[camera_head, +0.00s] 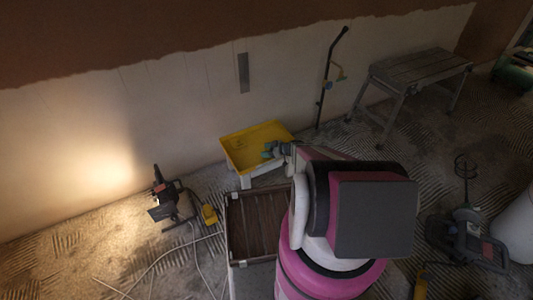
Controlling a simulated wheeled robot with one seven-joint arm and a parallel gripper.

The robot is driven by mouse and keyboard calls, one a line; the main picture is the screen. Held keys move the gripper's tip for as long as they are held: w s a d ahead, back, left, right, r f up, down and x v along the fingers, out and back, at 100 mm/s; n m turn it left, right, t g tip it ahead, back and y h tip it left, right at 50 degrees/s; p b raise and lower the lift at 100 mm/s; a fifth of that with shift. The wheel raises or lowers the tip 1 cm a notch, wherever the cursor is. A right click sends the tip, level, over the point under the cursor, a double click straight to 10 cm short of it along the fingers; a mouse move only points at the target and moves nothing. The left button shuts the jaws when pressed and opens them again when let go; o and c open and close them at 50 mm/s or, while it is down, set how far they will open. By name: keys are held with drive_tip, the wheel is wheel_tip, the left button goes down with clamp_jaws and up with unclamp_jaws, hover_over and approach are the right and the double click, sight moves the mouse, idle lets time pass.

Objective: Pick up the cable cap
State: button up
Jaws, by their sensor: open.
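I cannot pick out the cable cap in the head view; it may be too small or hidden behind my arm. My gripper (269,151) is small in this view, at the far end of my pink, black and white arm. It is open and sits over the right part of a yellow tray (238,164). I cannot tell whether its fingers touch anything in the tray.
A dark slatted crate (231,228) stands before the tray. A lit work lamp (166,204), a yellow box (209,214) and loose cables lie left. A pole (327,80) leans on the wall. A bench (420,68) and a mixer (465,240) are right.

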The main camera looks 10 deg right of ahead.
drive_tip(key=c, duration=1)
drive_tip(key=shift+r, duration=0.1)
drive_tip(key=shift+r, duration=0.55)
drive_tip(key=r, duration=0.2)
drive_tip(key=a+r, duration=0.1)
drive_tip(key=shift+s+r, duration=0.25)
drive_tip(key=shift+s, duration=0.1)
drive_tip(key=s+a+r, duration=0.1)
drive_tip(key=a+r, duration=0.1)
drive_tip(key=a, duration=0.1)
drive_tip(key=s+a+r, duration=0.2)
drive_tip(key=a, duration=0.1)
drive_tip(key=s+a+r, duration=0.1)
drive_tip(key=a+r, duration=0.1)
drive_tip(key=a, duration=0.1)
drive_tip(key=shift+s+a+r, duration=0.1)
drive_tip(key=shift+s+a, duration=0.1)
drive_tip(key=shift+a, duration=0.1)
